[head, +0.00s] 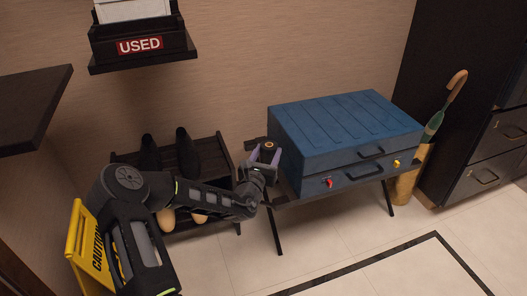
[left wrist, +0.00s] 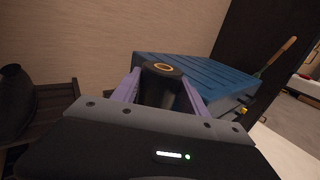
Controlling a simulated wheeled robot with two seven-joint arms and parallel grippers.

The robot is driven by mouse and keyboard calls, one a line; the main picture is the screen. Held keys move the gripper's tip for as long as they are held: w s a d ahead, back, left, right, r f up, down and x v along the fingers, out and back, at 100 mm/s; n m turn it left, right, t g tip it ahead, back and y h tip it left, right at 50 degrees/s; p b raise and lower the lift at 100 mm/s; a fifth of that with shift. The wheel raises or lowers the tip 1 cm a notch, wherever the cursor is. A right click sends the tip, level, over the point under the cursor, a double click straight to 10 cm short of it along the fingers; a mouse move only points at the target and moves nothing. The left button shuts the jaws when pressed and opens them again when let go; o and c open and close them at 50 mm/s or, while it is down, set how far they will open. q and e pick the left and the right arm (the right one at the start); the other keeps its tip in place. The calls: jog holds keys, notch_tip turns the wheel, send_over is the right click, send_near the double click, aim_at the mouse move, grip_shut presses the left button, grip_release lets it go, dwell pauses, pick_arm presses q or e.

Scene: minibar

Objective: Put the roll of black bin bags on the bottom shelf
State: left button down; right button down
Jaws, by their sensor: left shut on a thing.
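The roll of black bin bags (head: 268,148) is a dark cylinder with a tan ring at its core. My left gripper (head: 264,158) is shut on it, with a purple finger on each side, just left of the blue case. In the left wrist view the roll (left wrist: 161,88) stands end up between the fingers of the left gripper (left wrist: 157,95). The low dark shoe rack (head: 215,158) at the left has shelves, with black shoes on top and tan shoes lower down. My arm hides part of it. My right gripper is not in view.
A blue case (head: 345,125) rests on a dark folding stand (head: 277,232) right beside the gripper. An umbrella (head: 440,110) stands in a holder by the dark drawers (head: 490,160). A wall shelf (head: 145,58) with a "USED" box is above. A yellow caution sign (head: 82,245) is at lower left.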

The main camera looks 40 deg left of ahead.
pick_arm(q)
jog(key=s+d+r+m+h, duration=0.2)
jog(key=d+r+h, duration=0.1)
jog(key=d, duration=0.6)
jog(key=s+d+r+m+h, duration=0.2)
jog(key=d+r+h, duration=0.2)
jog(key=d, duration=0.5)
jog(key=s+d+r+m+h, duration=0.2)
jog(key=d+r, duration=0.4)
jog(key=d, duration=0.3)
jog(key=shift+s+d+r+m+h, duration=0.15)
jog(key=shift+m+h, duration=0.45)
jog(key=shift+h, duration=0.4)
